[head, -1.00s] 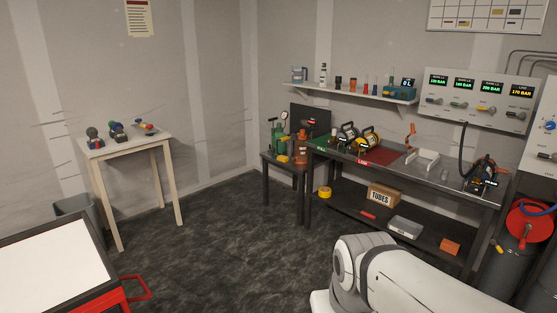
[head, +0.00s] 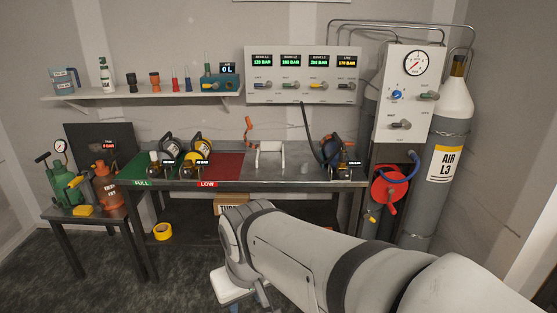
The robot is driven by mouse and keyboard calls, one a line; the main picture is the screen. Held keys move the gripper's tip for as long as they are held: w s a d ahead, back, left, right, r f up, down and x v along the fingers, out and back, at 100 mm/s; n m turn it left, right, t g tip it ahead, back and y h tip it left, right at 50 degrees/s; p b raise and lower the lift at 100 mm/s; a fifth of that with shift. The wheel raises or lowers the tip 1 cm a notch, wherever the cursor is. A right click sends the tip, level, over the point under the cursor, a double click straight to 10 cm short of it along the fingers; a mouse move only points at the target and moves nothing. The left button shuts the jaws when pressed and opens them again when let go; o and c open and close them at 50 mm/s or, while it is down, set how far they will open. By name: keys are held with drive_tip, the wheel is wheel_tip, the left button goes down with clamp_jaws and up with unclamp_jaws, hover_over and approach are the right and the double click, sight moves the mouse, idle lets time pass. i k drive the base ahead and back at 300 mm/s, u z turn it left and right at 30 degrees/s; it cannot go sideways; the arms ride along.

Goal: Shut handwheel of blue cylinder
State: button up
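A small dark cylinder with a blue part (head: 329,149) lies at the right end of the steel bench, its valve end and a small lit display toward the front. A black hose hangs down to it from the wall panel. Its handwheel is too small to make out, and I cannot tell whether it is open or shut. My arm reaches across the lower middle of the head view, in front of the bench. The fingers of my gripper do not show.
Two more small cylinders, one whitish (head: 169,146) and one yellow (head: 201,146), lie on the green and red mats. A white cradle (head: 270,159) stands mid-bench. A tall AIR L3 cylinder (head: 437,190) and red hose reel (head: 388,187) stand right. A gauge panel (head: 308,76) hangs above.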

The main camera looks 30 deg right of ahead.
sight(343, 174)
drive_tip(key=z, duration=0.7)
drive_tip(key=i, duration=1.2)
drive_tip(key=z, duration=0.8)
drive_tip(key=k, duration=0.65)
drive_tip(key=z, duration=0.25)
drive_tip(key=i, duration=0.75)
drive_tip(key=u, duration=0.15)
